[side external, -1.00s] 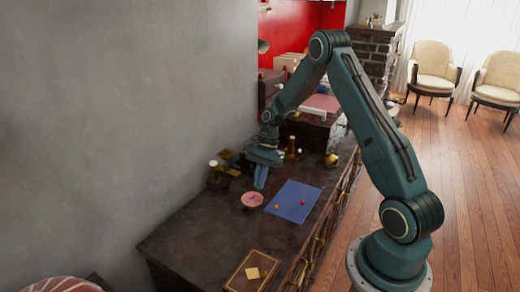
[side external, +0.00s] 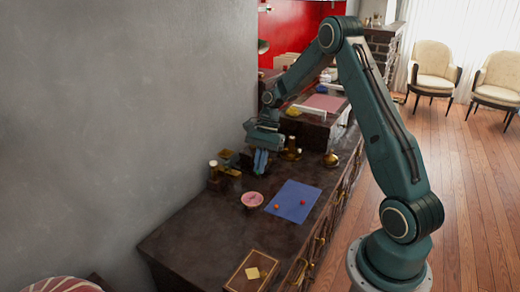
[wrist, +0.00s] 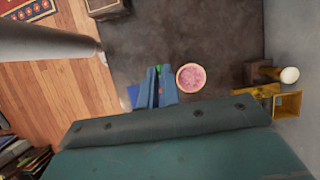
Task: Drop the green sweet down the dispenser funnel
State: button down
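My gripper (side external: 261,161) is raised above the dark cabinet top, behind the pink dish. In the wrist view, a small green thing, seemingly the green sweet (wrist: 158,68), shows between the tips of my blue fingers (wrist: 156,88), which look closed on it. The sweet cannot be made out in the side view. A brass fitting with a square opening (wrist: 287,104) stands by the wall, to the right of my fingers in the wrist view; it may be the dispenser funnel. The brass group (side external: 228,165) shows left of my gripper in the side view.
A pink dish (side external: 252,199) sits on the cabinet top. A blue mat (side external: 293,201) holds small red and orange sweets. A framed box (side external: 252,272) lies at the front. The wall borders the left.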

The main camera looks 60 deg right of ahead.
jog(key=shift+w+a+f+n+g, duration=0.1)
jog(key=shift+a+f+n+g, duration=0.05)
jog(key=shift+a+n, duration=0.25)
jog(key=shift+w+a+f+n+g, duration=0.1)
jog(key=shift+a+n+g, duration=0.05)
jog(key=shift+a+n, duration=0.2)
jog(key=a+f+n+g+h, duration=0.1)
jog(key=a+n+g+h, duration=0.1)
jog(key=a+n, duration=0.5)
jog(key=s+a+f+n+g+h, duration=0.1)
jog(key=a+n+g+h, duration=0.1)
jog(key=a+n, duration=0.6)
jog(key=shift+a+f+n, duration=0.3)
jog(key=shift+f+n, duration=0.1)
jog(key=shift+n, duration=0.35)
